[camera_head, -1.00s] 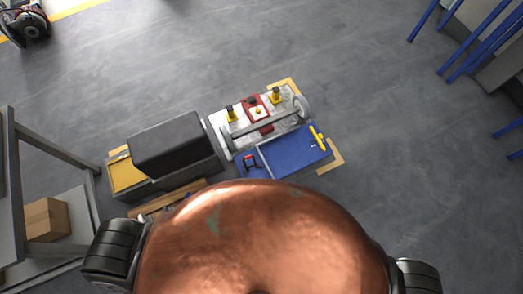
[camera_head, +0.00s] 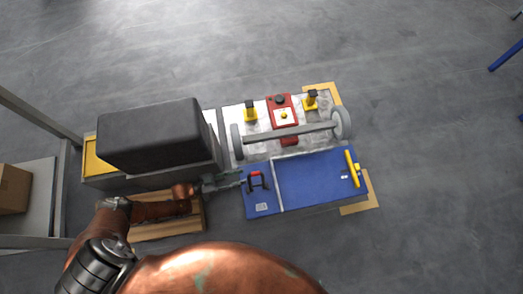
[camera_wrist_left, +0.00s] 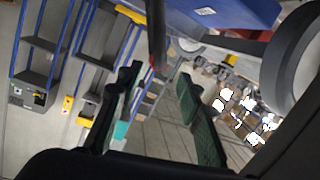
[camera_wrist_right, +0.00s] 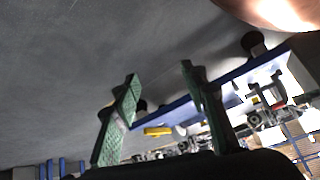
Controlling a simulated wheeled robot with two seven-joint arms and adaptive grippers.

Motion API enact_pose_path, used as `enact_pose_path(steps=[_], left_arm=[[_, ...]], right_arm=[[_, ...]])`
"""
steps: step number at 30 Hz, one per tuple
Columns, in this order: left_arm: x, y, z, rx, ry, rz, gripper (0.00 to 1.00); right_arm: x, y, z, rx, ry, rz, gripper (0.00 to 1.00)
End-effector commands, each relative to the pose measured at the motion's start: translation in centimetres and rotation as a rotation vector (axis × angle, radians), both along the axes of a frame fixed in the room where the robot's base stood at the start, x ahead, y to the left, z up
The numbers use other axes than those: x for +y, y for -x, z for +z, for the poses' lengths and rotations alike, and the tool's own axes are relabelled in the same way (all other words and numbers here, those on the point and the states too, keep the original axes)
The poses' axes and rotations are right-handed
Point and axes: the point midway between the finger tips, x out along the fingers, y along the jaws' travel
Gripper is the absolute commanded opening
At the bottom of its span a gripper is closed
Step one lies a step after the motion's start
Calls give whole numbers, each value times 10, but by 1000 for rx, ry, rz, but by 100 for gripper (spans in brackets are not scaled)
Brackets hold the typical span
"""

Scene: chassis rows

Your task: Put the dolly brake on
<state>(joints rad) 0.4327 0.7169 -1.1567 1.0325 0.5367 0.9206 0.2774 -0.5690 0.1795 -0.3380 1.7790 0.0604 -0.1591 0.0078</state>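The blue dolly deck (camera_head: 315,182) lies at centre right in the head view. A small red and black lever (camera_head: 258,180) stands near its left end, and a yellow bar (camera_head: 352,168) at its right end. I cannot tell which part is the brake. My left gripper (camera_head: 236,180) reaches in from the left, just short of the red lever.
A grey-white plate (camera_head: 242,150) with an axle and wheels (camera_head: 300,135), yellow posts and a red block (camera_head: 283,115) lies behind the deck. A black-topped case (camera_head: 150,135) stands left, a wooden pallet (camera_head: 180,222) before it.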

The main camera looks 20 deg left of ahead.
Motion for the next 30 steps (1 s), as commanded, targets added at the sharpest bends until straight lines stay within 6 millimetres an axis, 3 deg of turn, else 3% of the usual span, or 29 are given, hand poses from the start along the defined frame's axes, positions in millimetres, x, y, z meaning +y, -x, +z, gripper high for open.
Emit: enact_pose_path(steps=[1,7,14,30], left_arm=[[0,3,-22,11,36,-29,34],[1,0,-20,3,158,-88,34],[0,-5,-14,-2,203,-106,34],[-58,-44,-13,-3,202,-106,34]], right_arm=[[4,0,-10,-1,-14,-2,40],[17,-24,8,-63,-56,-12,40],[22,-34,19,-92,-70,-15,40],[20,-26,8,-167,-77,10,40]])
